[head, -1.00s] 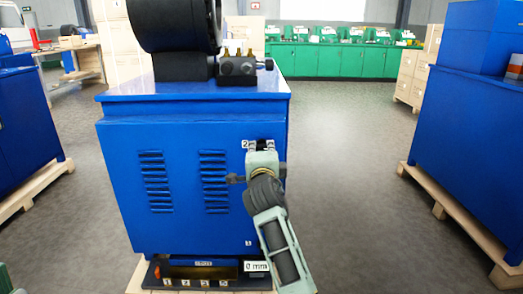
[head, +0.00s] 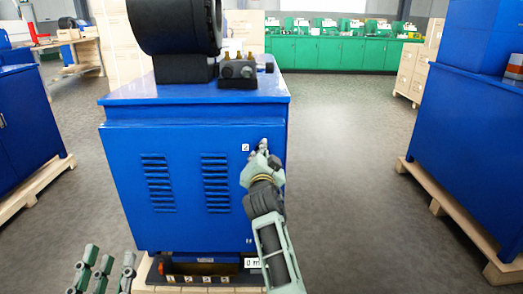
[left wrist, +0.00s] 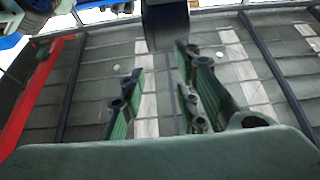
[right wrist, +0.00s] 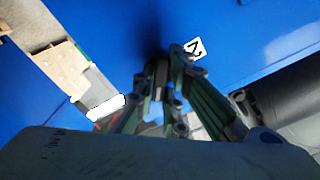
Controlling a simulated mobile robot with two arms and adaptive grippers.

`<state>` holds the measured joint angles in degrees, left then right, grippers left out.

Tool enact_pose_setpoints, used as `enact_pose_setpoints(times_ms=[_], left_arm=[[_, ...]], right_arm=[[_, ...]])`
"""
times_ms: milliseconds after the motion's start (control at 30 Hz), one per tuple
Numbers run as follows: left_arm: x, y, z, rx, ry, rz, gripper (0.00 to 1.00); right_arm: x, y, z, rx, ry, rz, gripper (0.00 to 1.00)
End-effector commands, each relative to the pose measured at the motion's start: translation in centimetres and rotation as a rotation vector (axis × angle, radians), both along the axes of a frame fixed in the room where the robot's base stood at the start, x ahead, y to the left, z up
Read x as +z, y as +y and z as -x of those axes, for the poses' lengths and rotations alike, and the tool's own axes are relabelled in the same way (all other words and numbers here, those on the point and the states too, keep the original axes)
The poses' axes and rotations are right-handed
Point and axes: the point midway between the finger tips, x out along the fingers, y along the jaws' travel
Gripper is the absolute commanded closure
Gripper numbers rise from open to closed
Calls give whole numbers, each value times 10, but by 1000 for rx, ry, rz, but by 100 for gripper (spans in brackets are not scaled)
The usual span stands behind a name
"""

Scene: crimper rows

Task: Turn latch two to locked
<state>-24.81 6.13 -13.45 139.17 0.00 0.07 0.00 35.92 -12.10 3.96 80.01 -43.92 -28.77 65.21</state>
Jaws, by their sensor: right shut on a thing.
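Latch two (right wrist: 160,77) is on the front of the blue cabinet (head: 190,225), near its upper right edge, beside a white label "2" (head: 245,148). The label also shows in the right wrist view (right wrist: 195,48). My right gripper (head: 263,149) is at the latch, its fingers (right wrist: 160,92) shut on a dark piece of it. The fingers hide most of the latch, so its turn angle cannot be read. My left gripper (head: 103,262) is low at the left of the head view, fingers apart and empty, as its wrist view (left wrist: 160,75) shows.
A black round machine part (head: 175,25) and a small block with brass fittings (head: 238,70) stand on the cabinet. A numbered strip (head: 200,279) runs along its base. Another blue cabinet (head: 460,150) on a pallet is at right, with open floor between.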

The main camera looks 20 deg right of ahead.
Motion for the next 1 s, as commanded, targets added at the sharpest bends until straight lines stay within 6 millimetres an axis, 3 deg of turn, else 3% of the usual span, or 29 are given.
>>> enact_pose_setpoints(times_ms=[233, 500, 700, 1000], left_arm=[[-49, 4, -13, 15, 260, -71, 70], [-97, 10, -11, 29, 486, -129, 70], [-120, 15, -6, 36, 599, -157, 70], [-137, 19, 0, 41, 680, -178, 70]], right_arm=[[0, -1, 0, -1, 68, 225, 100], [1, 0, 0, 0, 128, 441, 100], [0, 0, 0, 1, 162, 554, 100], [-1, -1, 0, 0, 187, 639, 100]])
